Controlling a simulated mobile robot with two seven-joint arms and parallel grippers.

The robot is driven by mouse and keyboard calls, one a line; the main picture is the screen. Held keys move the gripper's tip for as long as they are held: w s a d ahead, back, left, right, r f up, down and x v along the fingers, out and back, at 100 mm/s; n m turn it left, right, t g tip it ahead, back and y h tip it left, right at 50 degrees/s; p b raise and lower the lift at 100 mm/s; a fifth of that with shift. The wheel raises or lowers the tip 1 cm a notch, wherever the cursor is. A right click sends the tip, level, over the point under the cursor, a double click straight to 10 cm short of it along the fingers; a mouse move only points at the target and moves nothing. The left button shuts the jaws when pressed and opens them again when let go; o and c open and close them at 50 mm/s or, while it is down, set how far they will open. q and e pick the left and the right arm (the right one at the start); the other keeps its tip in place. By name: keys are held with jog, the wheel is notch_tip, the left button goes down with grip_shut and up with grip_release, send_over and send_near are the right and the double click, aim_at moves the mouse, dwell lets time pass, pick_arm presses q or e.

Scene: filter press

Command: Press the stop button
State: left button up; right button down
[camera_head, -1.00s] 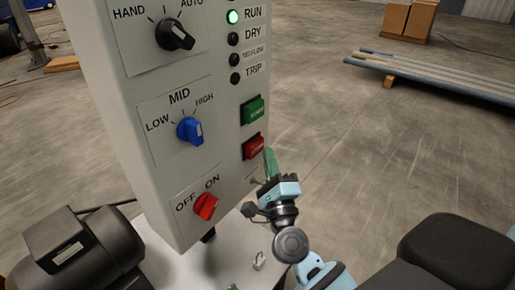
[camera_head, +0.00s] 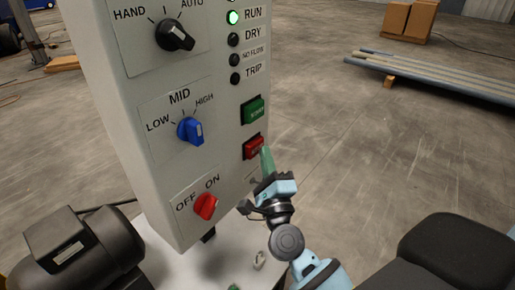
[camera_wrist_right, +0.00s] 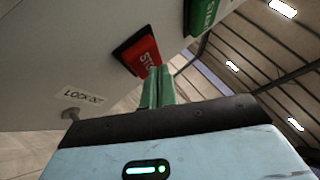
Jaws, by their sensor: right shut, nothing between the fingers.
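The red stop button (camera_head: 253,147) sits low on the right side of the grey control panel's front, below the green start button (camera_head: 253,110). In the right wrist view the red button (camera_wrist_right: 141,54) is straight ahead of the fingertips and partly covered by them. My right gripper (camera_head: 267,158) is shut and empty, its green fingers together and pointing up at the button's lower right edge. In the right wrist view the fingertips (camera_wrist_right: 159,72) overlap the button's lower edge; whether they touch it I cannot tell. My left gripper is not in view.
The panel (camera_head: 150,140) also carries a black hand/auto knob (camera_head: 175,36), a blue speed knob (camera_head: 190,130) and a red off/on knob (camera_head: 206,206). The green RUN lamp (camera_head: 233,17) is lit. A dark motor (camera_head: 80,250) stands lower left.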

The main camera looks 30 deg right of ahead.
jog(key=shift+w+a, duration=0.25)
jog(key=shift+w, duration=0.3)
dwell(0.6)
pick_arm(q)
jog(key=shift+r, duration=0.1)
pick_arm(e)
jog(key=shift+s, duration=0.1)
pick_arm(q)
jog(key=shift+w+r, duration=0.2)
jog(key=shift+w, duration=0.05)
pick_arm(e)
jog(key=shift+s+d, duration=0.4)
jog(key=shift+s, duration=0.45)
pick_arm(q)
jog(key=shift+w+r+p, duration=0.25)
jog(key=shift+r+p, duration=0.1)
pick_arm(e)
jog(key=s, duration=0.1)
jog(key=s+d, duration=0.1)
jog(key=s, duration=0.1)
jog(key=s+d, duration=0.1)
jog(key=shift+s, duration=0.35)
